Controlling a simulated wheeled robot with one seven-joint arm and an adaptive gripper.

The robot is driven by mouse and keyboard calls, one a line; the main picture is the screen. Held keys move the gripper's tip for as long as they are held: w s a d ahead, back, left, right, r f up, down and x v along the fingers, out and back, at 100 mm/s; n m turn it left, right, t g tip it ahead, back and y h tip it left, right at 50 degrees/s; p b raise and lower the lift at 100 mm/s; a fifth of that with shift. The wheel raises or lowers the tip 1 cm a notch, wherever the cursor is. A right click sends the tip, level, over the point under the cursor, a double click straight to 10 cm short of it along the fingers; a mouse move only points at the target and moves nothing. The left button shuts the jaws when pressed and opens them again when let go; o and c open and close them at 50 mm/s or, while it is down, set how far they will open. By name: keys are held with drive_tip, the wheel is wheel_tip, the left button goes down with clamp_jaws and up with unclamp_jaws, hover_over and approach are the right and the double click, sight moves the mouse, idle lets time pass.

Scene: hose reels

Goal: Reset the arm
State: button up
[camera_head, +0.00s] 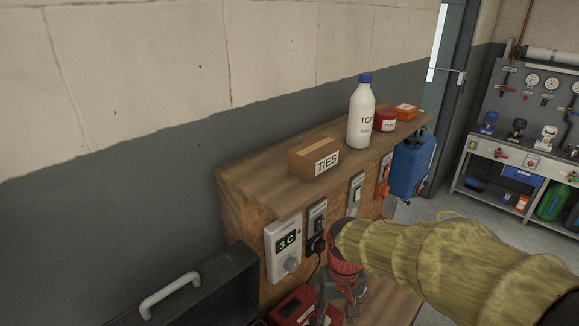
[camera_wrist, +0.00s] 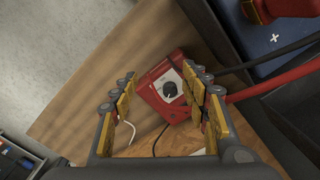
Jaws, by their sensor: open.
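My arm reaches in from the lower right in the head view, wrapped in a yellowish sleeve. My gripper (camera_head: 343,292) hangs at its end, in front of the wooden cabinet (camera_head: 240,215) and over its lower wooden surface. In the wrist view my gripper (camera_wrist: 165,105) is open, its yellow-padded fingers wide apart, with nothing held between them. A red box with a dial (camera_wrist: 169,89) shows beyond and between the fingers. I cannot tell the distance to it.
On the top shelf stand a TIES box (camera_head: 314,158), a white bottle (camera_head: 360,115), a red tub (camera_head: 385,120) and an orange box (camera_head: 406,112). A blue canister (camera_head: 411,165) hangs at the shelf's end. A dark open case (camera_head: 200,290) is at lower left. Cables run near my gripper.

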drive_tip(key=s+d+r+t+b, duration=0.2)
drive_tip(key=s+d+r, duration=0.2)
drive_tip(key=s, duration=0.3)
drive_tip(key=s+d+r+m+t+b, duration=0.1)
drive_tip(key=s+d+r+t+b, duration=0.2)
drive_tip(key=s+r, duration=0.2)
drive_tip(key=shift+s+d+t, duration=0.3)
drive_tip(key=shift+s+d, duration=0.05)
drive_tip(key=shift+s, duration=0.5)
drive_tip(key=shift+c, duration=0.4)
